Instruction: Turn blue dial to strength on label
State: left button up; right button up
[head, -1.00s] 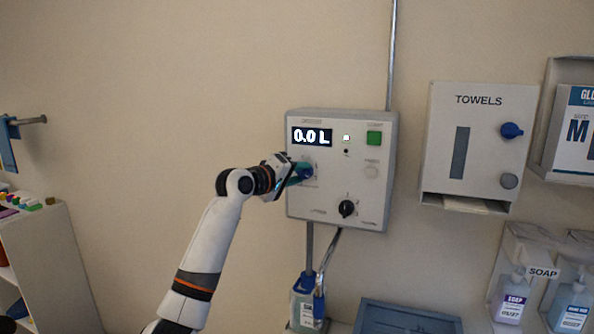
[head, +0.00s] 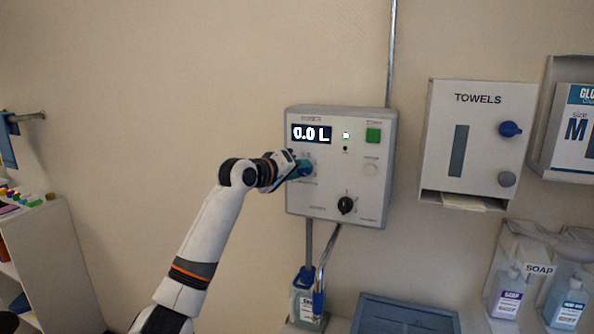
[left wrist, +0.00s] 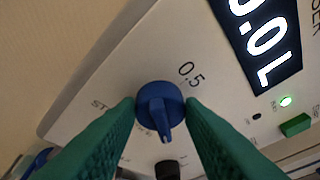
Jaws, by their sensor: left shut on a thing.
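The dispenser panel (head: 330,205) is a grey box on the wall with a display (head: 311,134) reading 0.0 L. The blue dial (left wrist: 160,108) sits on the panel's left side, with "0.5" printed near it and a partly covered word starting "ST". My left gripper (left wrist: 160,110) has its green fingers shut on the blue dial, one on each side. In the head view the left gripper (head: 303,168) covers most of the dial. My right gripper is not in view.
A black knob (head: 346,205) and a green button (head: 373,135) are on the same panel. A towel dispenser (head: 475,145) and soap bottles (head: 508,293) are to the right. A blue-grey tray (head: 400,303) lies below.

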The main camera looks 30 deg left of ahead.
pick_arm(q)
jog(key=o, duration=0.8)
jog(key=shift+f, duration=0.3)
jog(key=shift+c, duration=0.2)
jog(key=shift+o, duration=1.1)
jog(key=shift+r, duration=0.2)
jog(key=b+v, duration=0.5)
jog(key=v, duration=0.7)
jog(key=shift+b, duration=0.35)
